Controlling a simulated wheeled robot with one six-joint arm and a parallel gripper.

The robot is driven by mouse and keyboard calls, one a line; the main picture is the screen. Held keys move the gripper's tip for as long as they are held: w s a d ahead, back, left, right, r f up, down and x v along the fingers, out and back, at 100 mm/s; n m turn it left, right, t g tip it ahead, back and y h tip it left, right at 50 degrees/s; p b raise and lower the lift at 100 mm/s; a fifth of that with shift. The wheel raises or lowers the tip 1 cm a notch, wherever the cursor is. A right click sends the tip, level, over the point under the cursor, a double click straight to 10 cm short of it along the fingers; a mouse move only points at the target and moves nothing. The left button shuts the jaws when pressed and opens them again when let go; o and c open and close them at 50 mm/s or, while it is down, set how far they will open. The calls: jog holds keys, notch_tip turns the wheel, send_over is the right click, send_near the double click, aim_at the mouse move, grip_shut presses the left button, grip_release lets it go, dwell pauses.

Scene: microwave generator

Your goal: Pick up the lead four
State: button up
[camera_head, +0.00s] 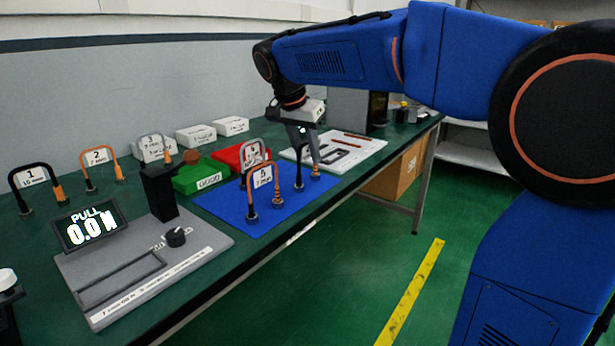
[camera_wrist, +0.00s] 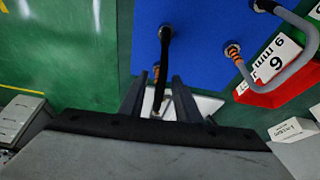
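A black lead with an orange sleeve (camera_head: 316,173) stands at the far right end of the blue mat (camera_head: 238,212). No number can be read on it, so I cannot confirm that it is lead four. My gripper (camera_head: 304,146) points down over the top of this lead. In the wrist view the gripper's two fingers (camera_wrist: 160,92) are apart, and the black lead (camera_wrist: 165,45) passes between them. A gap shows beside the lead, so the gripper looks open around it. The fingers hide part of the lead and a white surface behind it.
Lead 5 (camera_head: 262,178) and a grey lead 6 (camera_wrist: 290,50) stand close by. A red tray (camera_head: 228,157) and green tray (camera_head: 190,183) lie left. Leads 1 (camera_head: 30,177), 2 and 3 stand by the wall. A white board (camera_head: 352,148) lies behind; the pull tester (camera_head: 150,262) stands in front.

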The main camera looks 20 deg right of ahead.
aim_at(314, 172)
jog(key=shift+x, duration=2.15)
jog(key=shift+w+d+r, duration=0.1)
jog(key=shift+w+d, duration=0.05)
jog(key=shift+d, duration=0.05)
grip_shut()
jog(key=shift+r, duration=0.1)
notch_tip(314, 172, up, 10)
jog(key=shift+f, duration=0.1)
